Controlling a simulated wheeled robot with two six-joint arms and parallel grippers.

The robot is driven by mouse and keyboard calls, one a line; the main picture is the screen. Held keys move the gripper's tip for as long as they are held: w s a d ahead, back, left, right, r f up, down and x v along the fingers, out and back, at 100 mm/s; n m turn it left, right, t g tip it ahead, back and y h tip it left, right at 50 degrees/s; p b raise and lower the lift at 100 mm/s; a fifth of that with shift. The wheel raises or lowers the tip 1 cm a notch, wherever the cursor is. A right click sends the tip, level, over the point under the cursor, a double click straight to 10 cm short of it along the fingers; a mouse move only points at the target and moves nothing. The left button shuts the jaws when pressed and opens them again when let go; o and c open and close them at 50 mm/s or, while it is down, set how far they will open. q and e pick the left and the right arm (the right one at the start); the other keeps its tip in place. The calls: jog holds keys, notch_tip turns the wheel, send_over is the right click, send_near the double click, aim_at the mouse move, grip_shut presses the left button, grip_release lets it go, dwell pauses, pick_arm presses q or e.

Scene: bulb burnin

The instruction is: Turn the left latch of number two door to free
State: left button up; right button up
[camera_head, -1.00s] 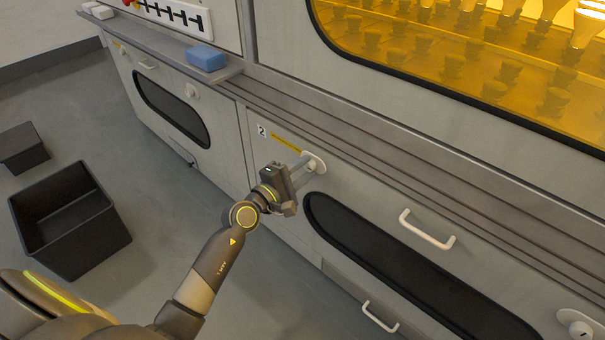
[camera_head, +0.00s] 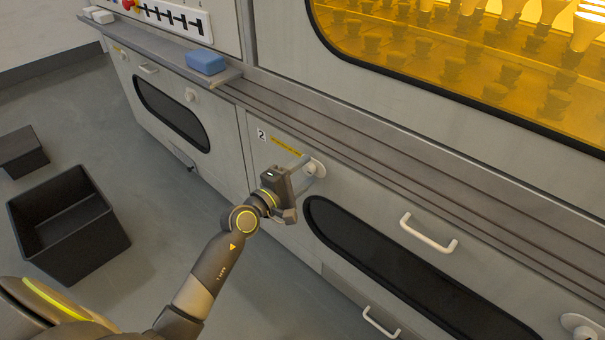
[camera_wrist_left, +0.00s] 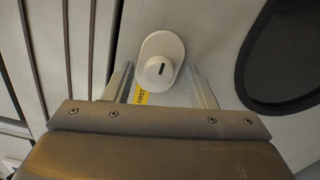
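The number two door (camera_head: 268,167) is a grey panel with a "2" tag and a yellow strip. Its left latch (camera_head: 316,168) is a pale oval plate with a round knob; part of it is hidden behind my fingers in the head view. My left gripper (camera_head: 303,173) is at the latch. In the left wrist view its fingers (camera_wrist_left: 160,85) are apart, with the knob seen between and beyond their tips; contact cannot be told. My right gripper is not in view.
The door has a dark window (camera_head: 400,270) and a white handle (camera_head: 428,233). Another latch (camera_head: 581,328) is at the lower right. A ledge (camera_head: 235,75) with a blue block (camera_head: 206,62) runs above. Dark bins (camera_head: 70,225) stand on the floor at left.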

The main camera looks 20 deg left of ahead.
pick_arm(q)
jog(key=v, duration=1.7)
jog(key=shift+s, duration=0.2)
jog(key=shift+a, duration=0.1)
